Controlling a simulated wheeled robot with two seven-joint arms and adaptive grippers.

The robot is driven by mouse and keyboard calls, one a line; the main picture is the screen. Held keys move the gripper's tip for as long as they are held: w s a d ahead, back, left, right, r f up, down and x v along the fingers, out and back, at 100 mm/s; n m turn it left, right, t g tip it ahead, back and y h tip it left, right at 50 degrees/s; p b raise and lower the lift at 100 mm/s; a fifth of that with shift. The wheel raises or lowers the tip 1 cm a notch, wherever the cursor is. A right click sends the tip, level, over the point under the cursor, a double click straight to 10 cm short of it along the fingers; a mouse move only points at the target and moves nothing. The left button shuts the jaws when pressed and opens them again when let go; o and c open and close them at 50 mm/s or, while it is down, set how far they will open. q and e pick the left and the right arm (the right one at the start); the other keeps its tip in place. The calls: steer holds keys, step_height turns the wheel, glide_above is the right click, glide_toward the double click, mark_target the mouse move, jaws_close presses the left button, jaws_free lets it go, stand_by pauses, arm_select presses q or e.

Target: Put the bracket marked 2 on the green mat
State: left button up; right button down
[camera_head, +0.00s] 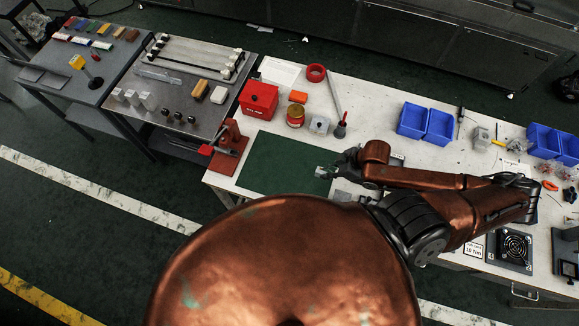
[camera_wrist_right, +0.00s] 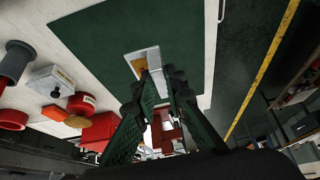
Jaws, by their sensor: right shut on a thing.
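The green mat (camera_head: 268,160) lies on the white bench in the head view and fills the upper middle of the right wrist view (camera_wrist_right: 95,40). My right gripper (camera_head: 335,171) is at the mat's right edge, shut on a small grey metal bracket (camera_head: 323,172). In the right wrist view the bracket (camera_wrist_right: 150,62) sits between the fingertips (camera_wrist_right: 160,86), seen against the mat. I cannot tell whether it touches the mat, and no number on it is readable. My left gripper is not in view.
A reddish-brown stand with a red-handled clamp (camera_head: 229,142) is at the mat's left. A red box (camera_head: 259,99), a tin (camera_head: 295,116) and a red tape roll (camera_head: 316,73) stand behind it. Blue bins (camera_head: 426,123) are farther right. The mat's visible middle is clear.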

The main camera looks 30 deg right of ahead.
steer(key=w+a+f, duration=0.1)
steer(key=w+f, duration=0.2)
steer(key=w, duration=0.1)
steer(key=w+a+f, duration=0.1)
steer(key=w+f, duration=0.2)
steer(key=w, duration=0.1)
steer(key=w+a+f+p, duration=0.1)
steer(key=w+f, duration=0.2)
steer(key=w, duration=0.1)
steer(key=shift+w+a, duration=0.15)
steer(key=shift+w, duration=0.2)
steer(key=f, duration=0.3)
steer(key=shift+w+f, duration=0.15)
steer(key=shift+w, duration=0.2)
steer(key=shift+f, duration=0.3)
steer(key=shift+f, duration=0.1)
steer(key=c, duration=2)
jaws_free()
steer(key=shift+o, duration=0.2)
steer(key=v, duration=1.2)
